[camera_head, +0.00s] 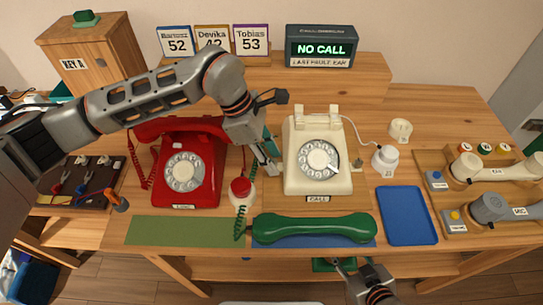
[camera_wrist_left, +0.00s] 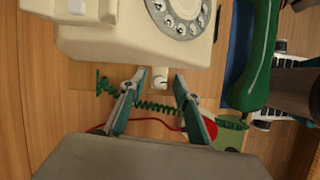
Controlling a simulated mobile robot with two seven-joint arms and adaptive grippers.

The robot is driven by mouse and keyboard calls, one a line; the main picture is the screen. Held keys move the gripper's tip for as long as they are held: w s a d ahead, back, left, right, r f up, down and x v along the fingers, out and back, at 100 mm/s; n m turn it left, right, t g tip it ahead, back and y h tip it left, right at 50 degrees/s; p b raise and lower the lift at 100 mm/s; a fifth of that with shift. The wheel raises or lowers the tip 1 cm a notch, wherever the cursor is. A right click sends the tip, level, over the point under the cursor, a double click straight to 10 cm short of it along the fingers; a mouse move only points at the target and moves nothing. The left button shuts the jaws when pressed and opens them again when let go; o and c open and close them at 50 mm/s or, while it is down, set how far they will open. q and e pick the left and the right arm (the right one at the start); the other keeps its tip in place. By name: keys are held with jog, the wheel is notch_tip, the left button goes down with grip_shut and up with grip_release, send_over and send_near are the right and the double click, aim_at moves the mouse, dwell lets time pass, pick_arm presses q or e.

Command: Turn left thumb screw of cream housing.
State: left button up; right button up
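The cream housing (camera_head: 330,180) of the dial phone stands mid-table. Its left thumb screw is hidden behind my gripper in the head view. In the left wrist view a small pale knob, which looks like that screw (camera_wrist_left: 160,78), sticks out from the side of the cream housing (camera_wrist_left: 130,48). My left gripper (camera_head: 270,166) is at the housing's left side. In the left wrist view its teal fingers (camera_wrist_left: 158,82) are open, one on each side of the knob, with small gaps. My right gripper (camera_head: 356,266) is at the front edge, partly cut off; its opening is unclear.
A red phone (camera_head: 185,170) stands left of the cream one. A red-topped pale piece (camera_head: 241,189) is near my left gripper. A green handset (camera_head: 313,228) lies in front, with its coiled cord (camera_wrist_left: 157,107) below the knob. A blue tray (camera_head: 406,215) is at right.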

pick_arm(q)
grip_shut()
jog(key=shift+m+g+b, duration=0.3)
jog(key=shift+m, duration=0.4)
grip_release()
jog(key=v, duration=1.2)
